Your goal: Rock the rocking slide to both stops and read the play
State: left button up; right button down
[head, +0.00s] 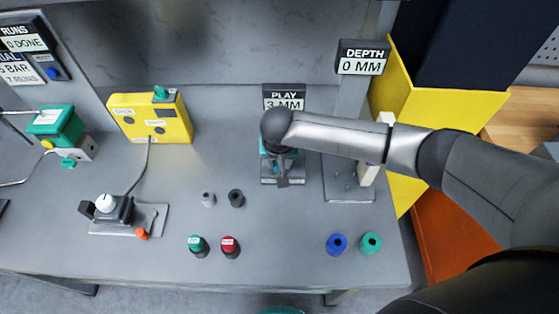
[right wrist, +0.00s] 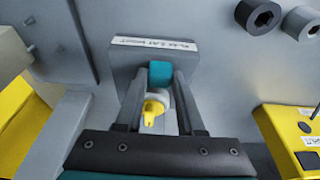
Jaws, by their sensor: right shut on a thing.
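The rocking slide stand (head: 270,181) is at the middle of the bench, below a sign (head: 284,98) that reads PLAY 3 MM. My right arm covers much of it in the head view. In the right wrist view my right gripper (right wrist: 162,84) is shut on the teal block (right wrist: 160,72) of the slide, one finger on each side. Behind is a grey plate (right wrist: 125,62) with a white label. My left gripper is not in view.
A yellow control box (head: 150,118) stands left of the slide. Grey, green and red knobs or plugs (head: 230,246) stand in front. Blue (head: 336,244) and green (head: 370,243) ones stand front right. A DEPTH 0 MM sign (head: 362,57) is at the back right.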

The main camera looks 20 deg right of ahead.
jog(key=shift+d+p, duration=0.15)
jog(key=shift+p, duration=0.35)
dwell(1.0)
jog(key=shift+s+d+p, duration=0.3)
jog(key=shift+d+p, duration=0.35)
jog(key=shift+d, duration=0.3)
dwell(1.3)
jog(key=shift+p, duration=0.35)
dwell(0.5)
jog(key=shift+w+a, duration=0.1)
jog(key=shift+a, duration=0.55)
dwell(0.6)
jog(key=shift+c, duration=2.2)
grip_release()
jog(key=p+v, duration=0.2)
jog(key=v, duration=1.3)
